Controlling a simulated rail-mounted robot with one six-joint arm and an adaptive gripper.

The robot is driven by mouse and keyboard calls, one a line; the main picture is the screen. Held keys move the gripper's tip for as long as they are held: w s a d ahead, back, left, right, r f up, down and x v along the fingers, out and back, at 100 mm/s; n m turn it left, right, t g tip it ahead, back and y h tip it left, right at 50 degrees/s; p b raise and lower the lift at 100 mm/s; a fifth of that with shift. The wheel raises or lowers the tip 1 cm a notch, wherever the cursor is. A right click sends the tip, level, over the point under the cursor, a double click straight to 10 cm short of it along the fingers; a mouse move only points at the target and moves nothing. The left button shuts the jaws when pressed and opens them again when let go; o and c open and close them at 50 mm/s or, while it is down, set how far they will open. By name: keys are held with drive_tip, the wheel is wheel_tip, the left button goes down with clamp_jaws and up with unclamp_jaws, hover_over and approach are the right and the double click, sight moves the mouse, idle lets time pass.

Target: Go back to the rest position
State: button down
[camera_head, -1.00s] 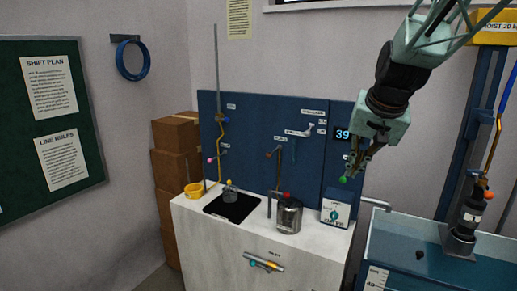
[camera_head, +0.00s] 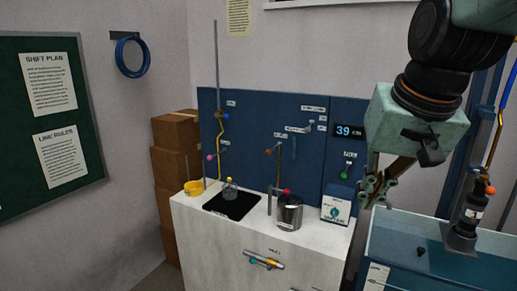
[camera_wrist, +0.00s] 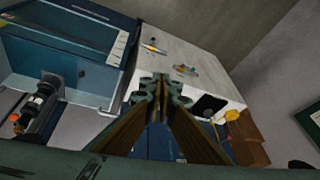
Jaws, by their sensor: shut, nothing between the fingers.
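My gripper (camera_head: 376,190) hangs at the right in the head view, in front of the right end of the blue back panel (camera_head: 260,135) and above the gap between the white cabinet and the blue tank. It is shut and empty. In the wrist view its fingers (camera_wrist: 158,90) meet at the middle, with the cabinet top beyond them. It touches nothing that I can see.
The blue tank (camera_head: 425,225) with a dark pump (camera_head: 470,212) stands right. Cardboard boxes (camera_head: 175,165) are stacked left.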

drive_tip(key=s+f+n+b, duration=0.1)
drive_tip(key=s+f, duration=0.1)
drive_tip(key=s, duration=0.9)
drive_tip(key=s+a+f+n+b, duration=0.1)
drive_tip(key=s+f, duration=0.2)
drive_tip(key=s, duration=0.9)
drive_tip(key=shift+a+f+g, duration=0.3)
drive_tip(key=shift+f+g, duration=0.05)
drive_tip(key=shift+g, duration=0.05)
drive_tip(key=shift+w+f, duration=0.1)
idle(1.0)
wheel_tip(320, 180, down, 13)
drive_tip(key=b, duration=1.3)
